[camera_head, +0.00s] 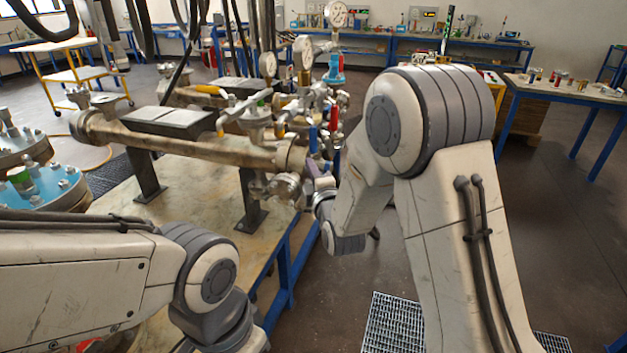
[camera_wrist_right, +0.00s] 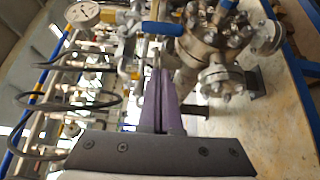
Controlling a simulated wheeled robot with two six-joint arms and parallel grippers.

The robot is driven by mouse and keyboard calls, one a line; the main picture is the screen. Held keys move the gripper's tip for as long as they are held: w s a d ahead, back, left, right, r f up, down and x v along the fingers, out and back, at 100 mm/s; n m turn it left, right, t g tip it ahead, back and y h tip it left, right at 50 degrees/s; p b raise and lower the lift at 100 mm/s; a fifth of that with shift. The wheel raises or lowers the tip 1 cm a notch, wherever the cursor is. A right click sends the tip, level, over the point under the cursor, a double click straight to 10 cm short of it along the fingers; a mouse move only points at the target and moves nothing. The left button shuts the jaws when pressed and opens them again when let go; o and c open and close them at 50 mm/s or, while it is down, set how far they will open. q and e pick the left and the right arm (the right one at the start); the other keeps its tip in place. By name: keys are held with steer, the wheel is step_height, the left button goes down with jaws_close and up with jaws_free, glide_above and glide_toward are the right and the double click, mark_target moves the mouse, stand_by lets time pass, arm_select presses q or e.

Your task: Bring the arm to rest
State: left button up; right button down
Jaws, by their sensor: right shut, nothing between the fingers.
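My right arm comes in from the lower right in the head view and bends over a large joint. Its gripper (camera_head: 319,180) is partly hidden beside the valves at the near end of the pipework. In the right wrist view the two purple fingers of the right gripper (camera_wrist_right: 160,75) are together, with nothing held between them. They point towards the flanged pipework (camera_wrist_right: 215,45); I cannot tell how close the tips are to it. My left arm crosses the lower left of the head view, and its gripper is out of the picture.
A horizontal flanged vessel (camera_head: 190,140) with gauges and colored valve handles stands on a blue-framed table (camera_head: 215,260). A blue flange (camera_head: 50,188) is at the left. Workbenches (camera_head: 400,43) line the back wall. Open floor (camera_head: 560,225) lies at the right.

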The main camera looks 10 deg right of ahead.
steer(key=s+a+f+m+g+y+p, duration=0.1)
steer(key=s+a+f+m+g, duration=0.1)
steer(key=s+a+g, duration=0.3)
steer(key=s+a+f+m+g, duration=0.1)
steer(key=s+m+g, duration=0.15)
steer(key=s, duration=0.55)
steer(key=s+a+f+m+g+y+p, duration=0.1)
steer(key=s+a+f+m+g, duration=0.15)
steer(key=s, duration=0.35)
steer(key=s+d+m+g+h, duration=0.1)
steer(key=s+g, duration=0.3)
steer(key=s, duration=0.6)
steer(key=s+d+r+m+g+h, duration=0.1)
steer(key=s+d+m+g+h, duration=0.1)
steer(key=s, duration=0.9)
steer(key=shift+d+r+m+g+p, duration=0.2)
steer(key=shift+d+m+g+p, duration=0.35)
steer(key=shift+m+g, duration=0.55)
